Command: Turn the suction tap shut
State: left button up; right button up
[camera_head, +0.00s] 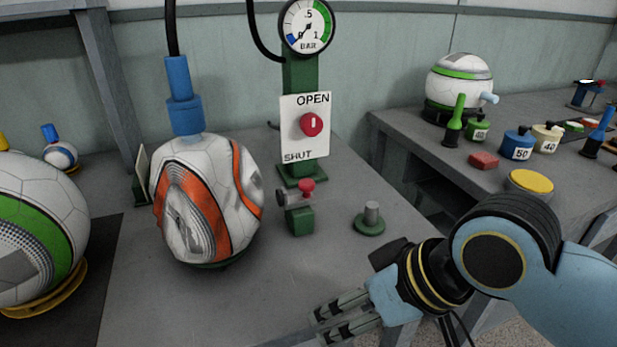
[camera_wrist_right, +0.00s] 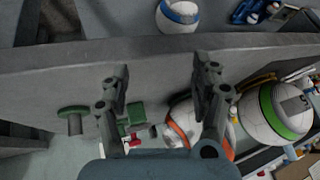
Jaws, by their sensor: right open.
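The suction tap (camera_head: 312,124) is a round red knob on a white plate (camera_head: 291,143), with OPEN at its upper right and SHUT at its lower left. The knob's pale mark stands upright. The plate is fixed to a green post under a BAR gauge (camera_head: 307,26). My right gripper (camera_head: 325,322) is at the bottom of the head view, low and in front of the tap, well apart from it. It is open and empty, and both fingers also show in the right wrist view (camera_wrist_right: 162,70). My left gripper is not in view.
A dented orange-and-white ball (camera_head: 198,203) stands left of the post under a blue suction fitting (camera_head: 184,108). A green block with a red-knobbed valve (camera_head: 301,218) and a green peg base (camera_head: 370,222) stand in front. The bench's front middle is clear.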

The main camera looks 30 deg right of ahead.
aim_at(313, 125)
jog(key=w+a, duration=0.1)
jog(key=w+a+r+m+t+y, duration=0.1)
jog(key=w+a+r+t+y, duration=0.1)
jog(key=shift+w+a+m, duration=0.3)
jog(key=shift+w+m, duration=0.1)
jog(key=w+r+m+t+y, duration=0.1)
jog(key=w+r+m+t, duration=0.1)
jog(key=w+r+m, duration=0.1)
jog(key=w+r+m+t+y, duration=0.1)
jog(key=w+r+m+t, duration=0.2)
jog(key=r+m, duration=0.1)
jog(key=w+r+m+t+y, duration=0.1)
jog(key=w+r+m+t, duration=0.1)
jog(key=w+r+m, duration=0.1)
jog(key=shift+w+a+r+m+t, duration=0.1)
jog(key=shift+w+r+m+t, duration=0.15)
jog(key=shift+r+m+t, duration=0.2)
jog(key=w+d+f+m+t+h, duration=0.1)
jog(key=w+d+m+h, duration=0.2)
jog(key=d+m+h, duration=0.6)
jog(key=w+d+f+m+t+h, duration=0.1)
jog(key=w+d+m+h, duration=0.2)
jog(key=d+m, duration=0.75)
jog(key=w+m, duration=0.1)
jog(key=w, duration=0.2)
jog(key=w+m, duration=0.1)
jog(key=w, duration=0.2)
jog(key=w+a+m, duration=0.1)
jog(key=w, duration=0.3)
jog(key=shift+a+r, duration=0.1)
